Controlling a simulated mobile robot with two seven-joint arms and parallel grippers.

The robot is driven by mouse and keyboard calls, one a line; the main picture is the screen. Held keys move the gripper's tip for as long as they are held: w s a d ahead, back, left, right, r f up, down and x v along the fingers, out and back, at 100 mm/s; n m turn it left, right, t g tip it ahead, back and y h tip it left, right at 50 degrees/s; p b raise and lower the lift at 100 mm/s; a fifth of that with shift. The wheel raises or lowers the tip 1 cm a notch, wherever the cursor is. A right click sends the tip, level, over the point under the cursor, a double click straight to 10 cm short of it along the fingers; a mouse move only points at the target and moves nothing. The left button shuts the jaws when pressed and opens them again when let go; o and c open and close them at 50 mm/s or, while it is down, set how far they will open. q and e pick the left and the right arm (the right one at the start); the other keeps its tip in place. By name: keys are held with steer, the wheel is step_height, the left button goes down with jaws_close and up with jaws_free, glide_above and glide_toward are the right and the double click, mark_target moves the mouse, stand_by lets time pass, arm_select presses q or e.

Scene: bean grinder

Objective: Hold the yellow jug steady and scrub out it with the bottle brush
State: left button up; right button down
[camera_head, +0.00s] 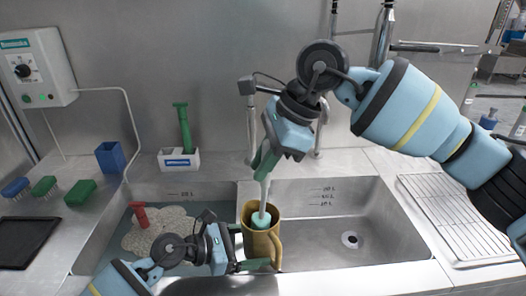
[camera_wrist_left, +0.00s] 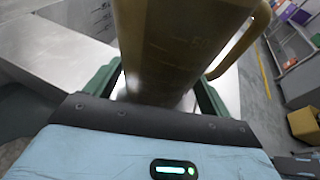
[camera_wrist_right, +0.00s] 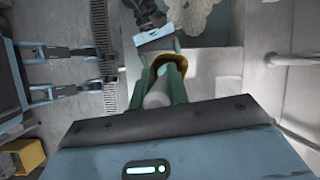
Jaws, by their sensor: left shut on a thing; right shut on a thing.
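The yellow jug (camera_head: 275,248) is upright at the divider between the two sink basins, its handle towards the right basin. My left gripper (camera_head: 246,248) is shut on the jug's side from the left. The left wrist view shows the jug body (camera_wrist_left: 165,50) between its green fingers. My right gripper (camera_head: 263,160) is above the jug, shut on the bottle brush's pale handle (camera_head: 264,192). The brush's teal head (camera_head: 261,219) is at the jug's mouth, its lower part hidden inside. The right wrist view shows the handle (camera_wrist_right: 158,94) and jug rim (camera_wrist_right: 184,66).
The left basin (camera_head: 112,236) holds dark water, a foam-like patch (camera_head: 160,222) and a red-handled tool (camera_head: 140,215). The right basin (camera_head: 320,245) is empty. A tap (camera_head: 318,135) stands behind the jug. Brushes, a blue cup (camera_head: 110,157) and a white holder (camera_head: 179,160) are left and behind.

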mark_target(267, 181)
steer(key=shift+f, duration=2)
steer(key=shift+f, duration=0.65)
steer(key=shift+d, duration=0.15)
steer(key=shift+d, duration=0.7)
steer(key=shift+w, duration=0.15)
steer(key=shift+w+a+f, duration=0.1)
steer(key=shift+w+a, duration=0.35)
steer(key=shift+w, duration=0.15)
steer(key=shift+a, duration=0.1)
steer(key=shift+a, duration=0.75)
